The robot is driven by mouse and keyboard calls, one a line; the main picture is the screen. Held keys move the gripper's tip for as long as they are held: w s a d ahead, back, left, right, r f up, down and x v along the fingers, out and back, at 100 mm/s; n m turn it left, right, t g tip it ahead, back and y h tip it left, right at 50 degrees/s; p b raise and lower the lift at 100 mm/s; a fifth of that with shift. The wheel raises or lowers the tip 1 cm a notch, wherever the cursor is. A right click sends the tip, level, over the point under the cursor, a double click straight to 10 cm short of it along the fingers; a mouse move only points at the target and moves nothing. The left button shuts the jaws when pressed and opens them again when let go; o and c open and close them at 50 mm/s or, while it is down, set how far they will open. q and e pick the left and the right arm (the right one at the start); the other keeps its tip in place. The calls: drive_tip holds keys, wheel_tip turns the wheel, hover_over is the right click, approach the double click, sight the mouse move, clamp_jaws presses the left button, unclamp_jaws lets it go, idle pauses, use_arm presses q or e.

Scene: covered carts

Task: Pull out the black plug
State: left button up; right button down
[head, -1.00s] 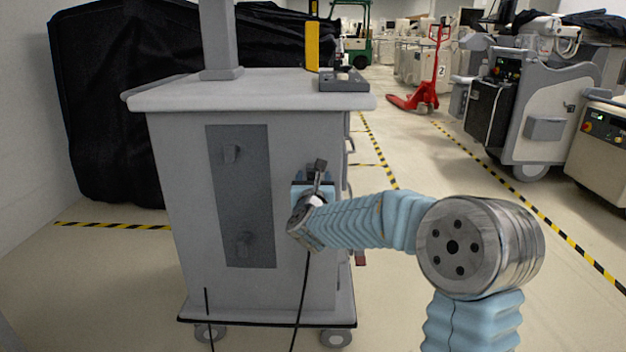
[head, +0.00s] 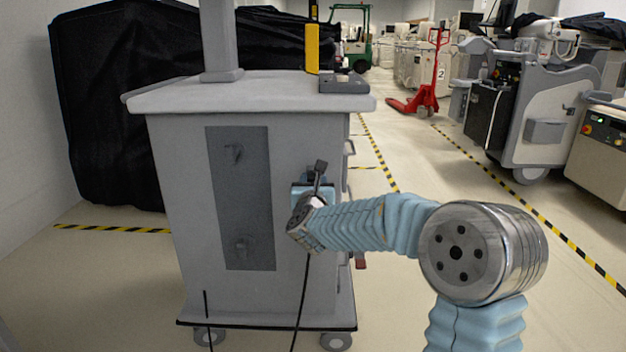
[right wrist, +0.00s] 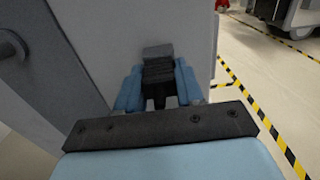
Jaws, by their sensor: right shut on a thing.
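The black plug (right wrist: 158,76) shows in the right wrist view between the two blue fingers of my right gripper (right wrist: 158,86), which is shut on it. Its far end meets a dark grey block (right wrist: 157,52) against the cart's face; I cannot tell how deep it sits. In the head view my right gripper (head: 313,190) is at the right side of the grey cart's (head: 290,140) near face, and my wrist hides most of the plug. A black cable (head: 303,290) hangs from there to the floor. My left gripper is not in view.
The cart has a dark panel (head: 240,195) with two knobs and stands on casters. A black-covered cart (head: 110,110) is behind it at the left. A red pallet jack (head: 428,85) and other machines (head: 545,110) stand at the right. The aisle floor between is clear.

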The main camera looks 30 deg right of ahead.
drive_tip(key=shift+b+v, duration=1.9)
drive_tip(key=shift+v, duration=1.1)
